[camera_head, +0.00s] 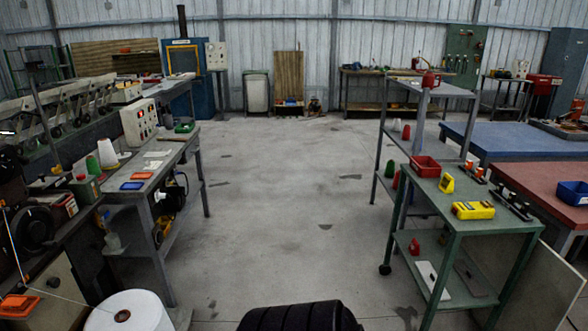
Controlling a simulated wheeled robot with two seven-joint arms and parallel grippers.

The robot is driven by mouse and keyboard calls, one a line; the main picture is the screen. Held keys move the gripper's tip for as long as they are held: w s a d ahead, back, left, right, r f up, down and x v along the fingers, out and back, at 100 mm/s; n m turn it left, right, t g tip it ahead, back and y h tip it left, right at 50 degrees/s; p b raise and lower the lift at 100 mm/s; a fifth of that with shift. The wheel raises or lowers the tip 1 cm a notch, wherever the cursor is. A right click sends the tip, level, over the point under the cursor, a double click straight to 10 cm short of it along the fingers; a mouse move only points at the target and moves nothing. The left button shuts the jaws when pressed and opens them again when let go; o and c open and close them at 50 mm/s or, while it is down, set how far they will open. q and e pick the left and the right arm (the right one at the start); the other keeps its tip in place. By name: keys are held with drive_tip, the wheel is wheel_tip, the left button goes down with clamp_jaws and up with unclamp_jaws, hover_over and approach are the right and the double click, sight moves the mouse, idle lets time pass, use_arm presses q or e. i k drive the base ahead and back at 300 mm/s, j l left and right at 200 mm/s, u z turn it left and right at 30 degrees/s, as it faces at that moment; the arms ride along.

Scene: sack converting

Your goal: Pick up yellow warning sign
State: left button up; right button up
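Two yellow things are on the top of the green cart (480,228) at the right. One is a small upright yellow piece (446,184) with a dark mark or opening in its face. The other is a larger, flat-lying yellow block (473,210) with dark markings, close to the cart's front edge. I cannot tell for certain which of the two is the warning sign. Neither of my grippers is in view.
A red bin (425,167) and a black rack (511,203) flank the yellow pieces. A red-topped table (545,186) with a blue bin (572,193) stands right of the cart. A white roll (129,314) is at front left. The central floor (275,200) is clear.

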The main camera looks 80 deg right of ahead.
sight(447, 184)
drive_tip(key=z, duration=3.7)
drive_tip(key=i+j, duration=0.2)
drive_tip(key=i, duration=0.15)
drive_tip(key=z, duration=0.05)
